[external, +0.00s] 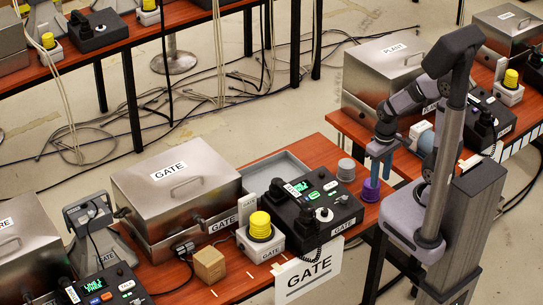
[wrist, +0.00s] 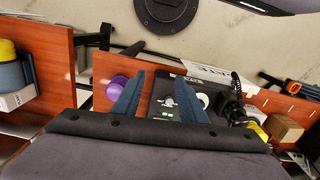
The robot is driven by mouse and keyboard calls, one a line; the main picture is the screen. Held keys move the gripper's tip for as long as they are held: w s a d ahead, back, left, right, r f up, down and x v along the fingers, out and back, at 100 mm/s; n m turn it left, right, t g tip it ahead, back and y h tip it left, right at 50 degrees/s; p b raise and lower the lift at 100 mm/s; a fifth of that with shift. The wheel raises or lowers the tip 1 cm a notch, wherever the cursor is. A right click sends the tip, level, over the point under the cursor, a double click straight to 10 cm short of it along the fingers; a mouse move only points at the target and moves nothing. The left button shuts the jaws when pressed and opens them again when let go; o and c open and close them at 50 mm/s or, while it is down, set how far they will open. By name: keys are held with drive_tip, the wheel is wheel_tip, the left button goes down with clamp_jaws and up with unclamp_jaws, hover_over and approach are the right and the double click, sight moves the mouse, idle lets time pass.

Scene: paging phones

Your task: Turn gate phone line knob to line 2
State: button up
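The gate phone (external: 322,222) is a black desk unit with a lit green screen (external: 297,187) on the table beside the GATE sign. The screen text is too small to read surely. On its top are a white round dial (external: 323,214) and a small grey knob (external: 343,199). In the wrist view the phone (wrist: 182,84) shows a grey knob (wrist: 168,101) and a white disc (wrist: 203,100); I cannot tell their line setting. My gripper (external: 381,166) is open and empty, above the table to the right of the phone. Its spread fingers also show in the wrist view (wrist: 160,100).
A yellow-topped button (external: 261,226), a metal GATE case (external: 175,187) and a brown box (external: 209,264) are to the left. The PLANT station (external: 394,62) is behind my arm.

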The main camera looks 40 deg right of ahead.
drive_tip(key=s+a+f+n+g+b, duration=0.1)
drive_tip(key=s+a+f+n, duration=0.15)
drive_tip(key=a+f, duration=0.3)
drive_tip(key=n+t, duration=0.2)
drive_tip(key=n, duration=0.5)
hover_over(325, 210)
drive_tip(key=shift+s+a+r+h+b, duration=0.1)
drive_tip(key=shift+s+a+h+b, duration=0.25)
drive_tip(key=shift+s+h+b, duration=0.1)
drive_tip(key=shift+n, duration=0.25)
drive_tip(key=shift+w+d+f+p, duration=0.15)
drive_tip(key=shift+f+p, duration=0.05)
drive_tip(key=shift+f, duration=1.65)
drive_tip(key=shift+w+d+f+p, duration=0.1)
drive_tip(key=shift+w+f+p, duration=0.05)
drive_tip(key=shift+f, duration=1.7)
clamp_jaws()
